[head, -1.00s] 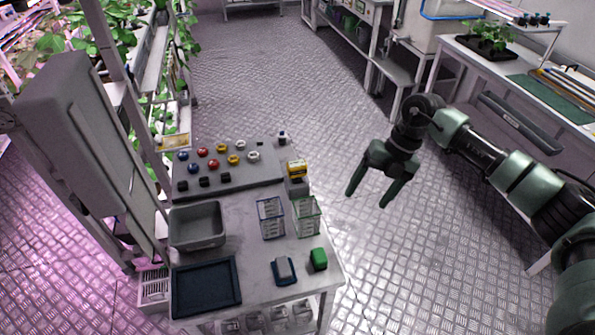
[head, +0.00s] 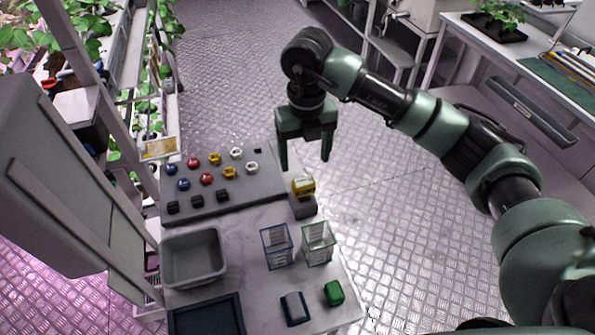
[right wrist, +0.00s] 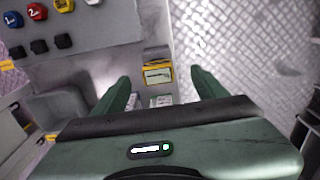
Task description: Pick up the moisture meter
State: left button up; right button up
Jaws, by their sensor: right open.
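The moisture meter looks to be the small yellow device (head: 303,186) on a dark grey stand (head: 302,206) at the right edge of the table. In the right wrist view the yellow device (right wrist: 158,73) shows a pale display and lies between the fingers in the picture. My right gripper (head: 305,164) is open and empty, with its fingers pointing down, above and just behind the device. It appears apart from the device. My left gripper is not in view.
The grey panel (head: 240,195) beside the stand carries several coloured knobs. Two clear baskets (head: 277,247) (head: 318,243), a grey bin (head: 194,258), a dark tray (head: 206,318) and a green block (head: 334,293) are on the table (head: 245,280). Floor lies open to the right.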

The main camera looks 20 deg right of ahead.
aim_at(304, 181)
jog(key=shift+w+f, duration=0.15)
jog(key=shift+f, duration=0.15)
jog(key=s+f+p, duration=0.2)
jog(key=f, duration=0.1)
jog(key=shift+a+f+p, duration=0.15)
jog(key=shift+a+p, duration=0.05)
jog(key=shift+p, duration=0.15)
notch_tip(304, 181, down, 3)
jog(key=shift+w+r+p, duration=0.1)
jog(key=shift+r+p, duration=0.05)
jog(key=shift+p, duration=0.3)
jog(key=shift+f, duration=0.45)
jog(key=c, duration=1.5)
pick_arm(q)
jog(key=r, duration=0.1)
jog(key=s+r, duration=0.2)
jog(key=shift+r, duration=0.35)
pick_arm(e)
jog(key=shift+w, duration=0.1)
jog(key=shift+c, duration=0.2)
